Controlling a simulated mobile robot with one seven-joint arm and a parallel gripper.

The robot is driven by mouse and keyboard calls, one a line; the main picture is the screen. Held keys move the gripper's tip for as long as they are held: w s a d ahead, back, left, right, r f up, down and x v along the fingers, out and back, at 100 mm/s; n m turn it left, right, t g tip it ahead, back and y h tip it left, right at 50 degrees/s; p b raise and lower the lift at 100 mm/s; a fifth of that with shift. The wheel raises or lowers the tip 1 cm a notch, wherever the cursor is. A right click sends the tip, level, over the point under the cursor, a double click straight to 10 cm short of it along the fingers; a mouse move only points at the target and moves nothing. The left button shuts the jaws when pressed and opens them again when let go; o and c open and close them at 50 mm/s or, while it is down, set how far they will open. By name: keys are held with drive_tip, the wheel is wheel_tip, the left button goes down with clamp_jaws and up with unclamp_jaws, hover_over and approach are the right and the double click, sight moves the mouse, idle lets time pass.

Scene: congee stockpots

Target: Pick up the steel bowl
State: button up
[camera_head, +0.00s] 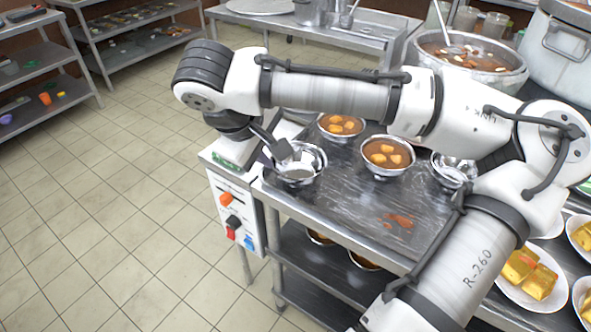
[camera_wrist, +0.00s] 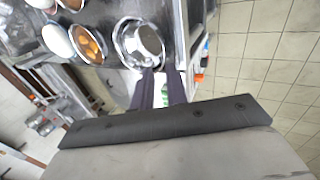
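A shiny steel bowl (camera_head: 306,176) stands at the near left corner of the steel table, with no food visible in it. In the wrist view the steel bowl (camera_wrist: 124,38) lies just beyond my fingertips, and a rounded steel shape shows inside its rim. My gripper (camera_head: 294,155) is at this bowl, pointing down at its left side. In the wrist view my gripper (camera_wrist: 161,72) has its two dark fingers apart, with a gap between them, close to the bowl's rim. I cannot tell whether they touch it. Another steel bowl (camera_head: 454,170) stands farther right, partly hidden by my arm.
Bowls of orange pieces in broth (camera_head: 387,156) (camera_head: 341,125) stand close by on the table (camera_head: 345,205). A control box (camera_head: 237,215) with coloured knobs adjoins the table's left end. A big pot (camera_head: 470,60) stands behind, and plates of yellow food (camera_head: 528,275) are at right. The tiled floor at left is clear.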

sight(289, 179)
drive_tip(key=x, duration=0.7)
drive_tip(key=shift+s+d+x, duration=0.1)
drive_tip(key=shift+s+x, duration=0.05)
drive_tip(key=shift+x, duration=1.3)
drive_tip(key=shift+s+d+x, duration=0.15)
drive_tip(key=shift+x, duration=1.35)
drive_tip(key=shift+a, duration=0.1)
clamp_jaws()
drive_tip(key=shift+r, duration=0.15)
